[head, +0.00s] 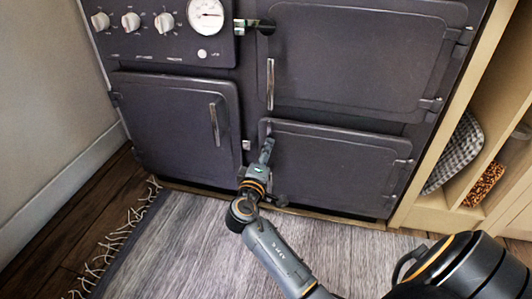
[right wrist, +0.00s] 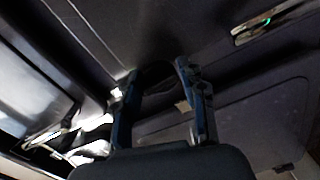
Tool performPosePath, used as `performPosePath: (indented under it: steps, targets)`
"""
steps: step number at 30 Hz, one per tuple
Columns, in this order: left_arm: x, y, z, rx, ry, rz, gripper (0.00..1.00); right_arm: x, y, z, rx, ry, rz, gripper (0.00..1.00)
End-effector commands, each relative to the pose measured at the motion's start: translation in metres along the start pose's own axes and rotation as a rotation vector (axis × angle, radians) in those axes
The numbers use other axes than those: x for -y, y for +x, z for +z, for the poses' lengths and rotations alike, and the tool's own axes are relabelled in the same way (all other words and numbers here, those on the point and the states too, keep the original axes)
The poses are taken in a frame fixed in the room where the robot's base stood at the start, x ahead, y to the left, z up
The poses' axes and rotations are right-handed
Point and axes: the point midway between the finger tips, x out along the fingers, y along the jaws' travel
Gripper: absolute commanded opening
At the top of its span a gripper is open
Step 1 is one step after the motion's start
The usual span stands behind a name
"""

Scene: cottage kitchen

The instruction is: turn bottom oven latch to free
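The bottom oven door (head: 325,165) is the dark lower right door of the range, and it looks shut. My right gripper (head: 267,148) is at this door's left edge, pointing up along it. In the right wrist view its two fingers (right wrist: 157,72) stand apart. A dark shape shows between or just behind them; I cannot tell whether it is the latch or whether they touch it. The bottom latch is not clearly seen in the head view, where the gripper covers that spot. My left gripper is not in view.
The upper right door (head: 355,55) has an upright metal handle (head: 270,85). The lower left door (head: 175,130) has its own handle (head: 213,125). Knobs and a gauge (head: 205,15) are at upper left. Wooden shelves (head: 480,120) stand at right; a rug (head: 190,245) covers the floor.

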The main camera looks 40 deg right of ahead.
Motion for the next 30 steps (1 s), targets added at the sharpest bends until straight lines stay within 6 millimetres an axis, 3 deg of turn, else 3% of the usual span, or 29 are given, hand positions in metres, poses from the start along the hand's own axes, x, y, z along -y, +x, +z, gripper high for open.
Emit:
performPosePath:
  steps: [2, 14, 30]
  targets:
    - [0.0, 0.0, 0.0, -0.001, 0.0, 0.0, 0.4, 0.0, 0.0, 0.0, 0.0, -0.001, -0.001, 0.59]
    - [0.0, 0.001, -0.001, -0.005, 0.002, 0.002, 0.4, 0.001, -0.007, 0.0, -0.002, -0.003, -0.002, 0.59]
    - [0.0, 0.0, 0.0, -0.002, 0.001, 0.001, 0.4, 0.001, -0.107, 0.0, -0.001, -0.003, -0.002, 0.59]
